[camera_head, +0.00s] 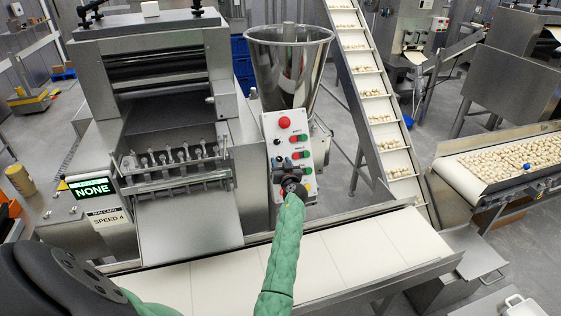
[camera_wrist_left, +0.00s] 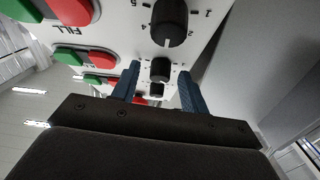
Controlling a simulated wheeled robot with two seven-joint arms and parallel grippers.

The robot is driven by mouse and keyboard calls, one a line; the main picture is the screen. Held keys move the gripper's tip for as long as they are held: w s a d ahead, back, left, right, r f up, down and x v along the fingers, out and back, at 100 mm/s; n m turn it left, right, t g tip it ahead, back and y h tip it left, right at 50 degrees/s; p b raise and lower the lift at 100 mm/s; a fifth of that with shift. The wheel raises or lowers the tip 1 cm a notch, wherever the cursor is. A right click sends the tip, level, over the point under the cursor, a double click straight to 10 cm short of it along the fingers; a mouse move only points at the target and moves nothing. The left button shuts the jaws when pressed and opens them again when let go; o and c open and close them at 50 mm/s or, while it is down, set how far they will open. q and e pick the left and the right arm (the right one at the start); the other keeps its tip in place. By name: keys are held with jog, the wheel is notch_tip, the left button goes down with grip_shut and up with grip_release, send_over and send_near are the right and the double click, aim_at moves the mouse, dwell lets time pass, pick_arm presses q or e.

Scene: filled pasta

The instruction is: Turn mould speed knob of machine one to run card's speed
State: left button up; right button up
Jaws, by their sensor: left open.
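The run card (camera_head: 106,219) reads SPEED 4 and stands at the left of the machine. The white control panel (camera_head: 289,131) carries a red stop button, green and red button pairs and dark knobs. My left gripper (camera_head: 292,182) is in front of its lower part and hides some of it. In the left wrist view, a large black knob (camera_wrist_left: 169,22) has numbers around it; its white line points between 4 and 2. A smaller knob (camera_wrist_left: 160,70) appears between my open fingertips (camera_wrist_left: 159,69); contact cannot be told. No label naming mould speed is readable. My right gripper is out of view.
A green-lit display (camera_head: 92,188) reads NONE above the card. A steel hopper (camera_head: 288,70) stands behind the panel. A pale conveyor belt (camera_head: 330,255) runs below the panel. An inclined conveyor with pasta (camera_head: 378,105) rises to the right of the hopper.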

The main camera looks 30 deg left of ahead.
pick_arm(q)
jog(key=shift+s+d+r, duration=0.1)
jog(key=shift+c, duration=1.1)
jog(key=c, duration=0.7)
grip_shut()
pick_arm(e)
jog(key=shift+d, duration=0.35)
pick_arm(q)
jog(key=shift+m, duration=0.3)
